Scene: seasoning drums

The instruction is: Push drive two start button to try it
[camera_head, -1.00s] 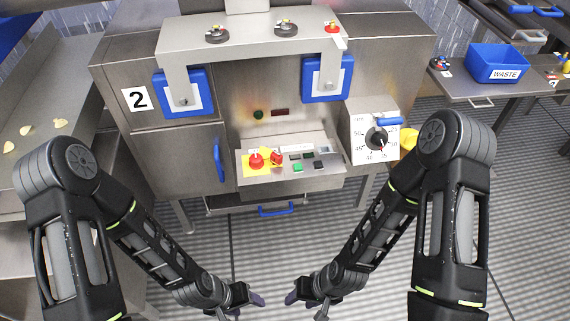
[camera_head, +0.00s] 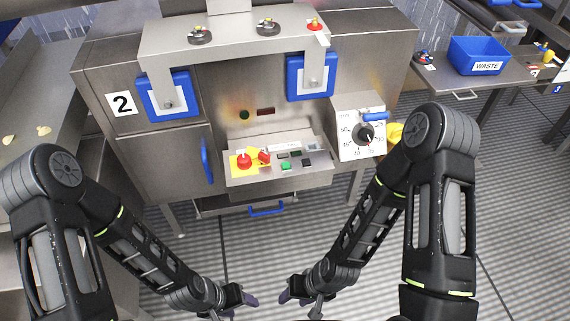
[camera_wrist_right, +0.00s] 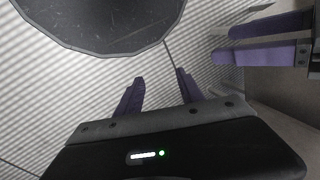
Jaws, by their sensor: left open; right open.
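The machine marked 2 (camera_head: 122,104) stands ahead of me in the head view. Its sloped control panel (camera_head: 318,176) carries a green button (camera_head: 286,166), several dark buttons, and a red knob (camera_head: 244,161) on a yellow plate. Labels by the buttons are too small to read. My left gripper (camera_head: 250,299) is open and empty, low in front of the machine. My right gripper (camera_head: 286,297) is open and empty beside it, well apart from the panel. The right wrist view shows its two purple fingers (camera_wrist_right: 160,98) spread over the floor.
A dial box (camera_head: 358,128) with a blue handle sits right of the panel. A blue drawer handle (camera_head: 266,209) juts out below. A blue waste bin (camera_head: 478,56) stands on a side table at right. The striped floor between me and the machine is clear.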

